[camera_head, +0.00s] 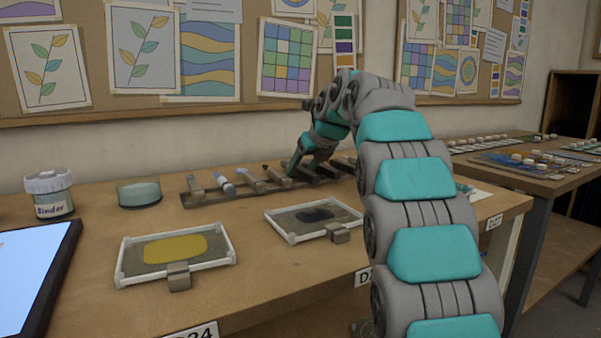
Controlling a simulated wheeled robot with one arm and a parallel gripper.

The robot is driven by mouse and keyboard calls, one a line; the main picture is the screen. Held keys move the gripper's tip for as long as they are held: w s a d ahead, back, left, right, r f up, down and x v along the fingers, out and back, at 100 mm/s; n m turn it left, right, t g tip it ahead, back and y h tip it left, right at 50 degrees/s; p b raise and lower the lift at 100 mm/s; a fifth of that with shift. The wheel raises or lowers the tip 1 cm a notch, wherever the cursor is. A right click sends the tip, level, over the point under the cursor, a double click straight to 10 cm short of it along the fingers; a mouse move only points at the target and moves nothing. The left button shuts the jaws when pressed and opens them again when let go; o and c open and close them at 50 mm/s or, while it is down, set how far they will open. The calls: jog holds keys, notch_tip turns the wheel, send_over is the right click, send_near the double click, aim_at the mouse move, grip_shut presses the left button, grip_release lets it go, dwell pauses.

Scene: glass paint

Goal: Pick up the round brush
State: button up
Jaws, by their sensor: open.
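A long dark rack (210,198) lies across the back of the table and holds several tools side by side. They include a pale blue-grey one (225,184) and a tan one (250,178) to its right. I cannot tell which of the tools is the round brush; they are small, and some are partly behind my arm. My gripper (296,170) points down at the right half of the rack. It is open, though its fingertips are small and dark here. I cannot tell whether it touches a tool.
A framed tray with yellow paint (175,250) and one with dark paint (315,216) lie in front of the rack. A labelled Binder jar (50,194), a squat jar (139,193) and a screen (30,275) are at left. A pinboard wall stands close behind. A second table (540,182) is at right.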

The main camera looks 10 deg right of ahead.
jog(key=shift+w, duration=0.1)
grip_shut()
dwell(0.5)
